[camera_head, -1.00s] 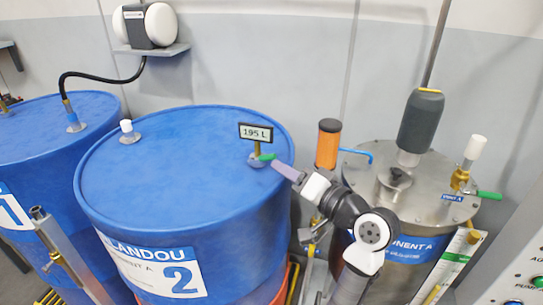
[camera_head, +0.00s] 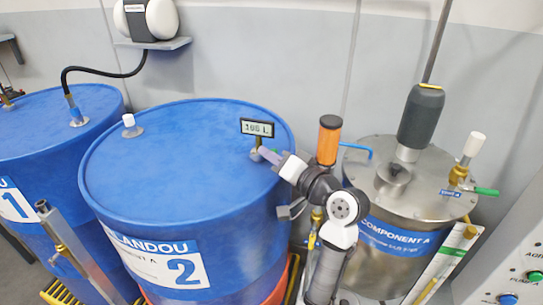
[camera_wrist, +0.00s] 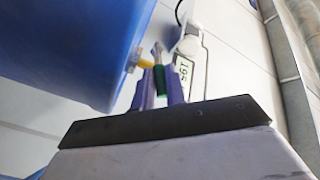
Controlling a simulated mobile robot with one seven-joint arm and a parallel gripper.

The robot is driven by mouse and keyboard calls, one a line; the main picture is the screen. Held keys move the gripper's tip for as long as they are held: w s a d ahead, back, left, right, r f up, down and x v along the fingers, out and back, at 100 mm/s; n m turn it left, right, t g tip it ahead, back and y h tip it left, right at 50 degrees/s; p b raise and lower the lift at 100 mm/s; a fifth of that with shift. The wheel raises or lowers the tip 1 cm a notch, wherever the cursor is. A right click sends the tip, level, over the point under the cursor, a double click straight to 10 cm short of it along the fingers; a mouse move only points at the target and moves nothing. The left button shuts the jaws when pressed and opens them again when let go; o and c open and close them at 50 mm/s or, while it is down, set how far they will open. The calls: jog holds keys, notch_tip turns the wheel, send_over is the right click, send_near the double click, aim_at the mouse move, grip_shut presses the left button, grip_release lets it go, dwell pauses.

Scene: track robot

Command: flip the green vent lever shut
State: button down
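On blue drum 2 (camera_head: 180,165) stands a brass fitting (camera_head: 258,148) below a small display (camera_head: 257,128). A green lever at this fitting shows between my purple fingers in the wrist view (camera_wrist: 160,80). My gripper (camera_head: 268,155) is at this fitting and hides most of the lever in the head view. Its fingers (camera_wrist: 161,92) are close together on the green lever. Another green lever (camera_head: 486,191) sticks out to the right from a brass valve (camera_head: 458,175) on the steel tank (camera_head: 400,185), beside a small blue label (camera_head: 450,195), apart from my gripper.
An orange cylinder (camera_head: 329,140) and a mixer motor (camera_head: 420,117) stand behind and right of my arm. Drum 1 (camera_head: 45,150) is at the left. A control panel (camera_head: 510,275) is at the lower right. The space above drum 2 is clear.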

jog(key=shift+f+b, duration=0.4)
jog(key=shift+b, duration=0.3)
jog(key=shift+d+m+t+y+b, duration=0.1)
jog(key=shift+m+t+y+b, duration=0.3)
jog(key=shift+b, duration=0.15)
jog(key=shift+r, duration=0.1)
jog(key=c, duration=1.4)
grip_release()
jog(key=shift+c, duration=0.2)
jog(key=shift+s+d, duration=0.1)
jog(key=b+v, duration=0.3)
jog(key=v, duration=1)
jog(key=shift+s+d+f+b, duration=0.15)
jog(key=shift+s+f+b, duration=0.1)
jog(key=shift+b, duration=0.1)
